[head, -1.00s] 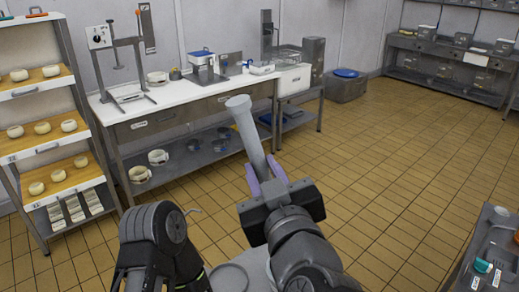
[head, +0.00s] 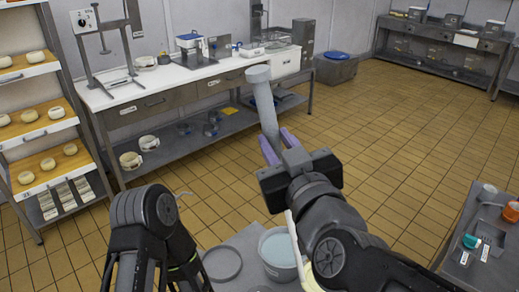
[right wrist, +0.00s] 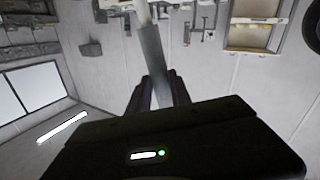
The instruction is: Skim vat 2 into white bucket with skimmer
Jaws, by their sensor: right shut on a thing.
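My right gripper (head: 277,150) is shut on a grey tool (head: 266,108), with its purple fingers on either side of the shaft. The tool points up and away, ending in a wider round head; I take it for the skimmer. In the right wrist view the grey shaft (right wrist: 152,55) runs up from between the fingers (right wrist: 158,92). No copper vat shows.
The bucket stands on a grey surface (head: 240,240) beside a round grey disc or lid (head: 222,263). A side table (head: 480,245) with small containers is at lower right. A long workbench (head: 170,82) and a cheese rack (head: 45,130) line the back and left. The tiled floor beyond is clear.

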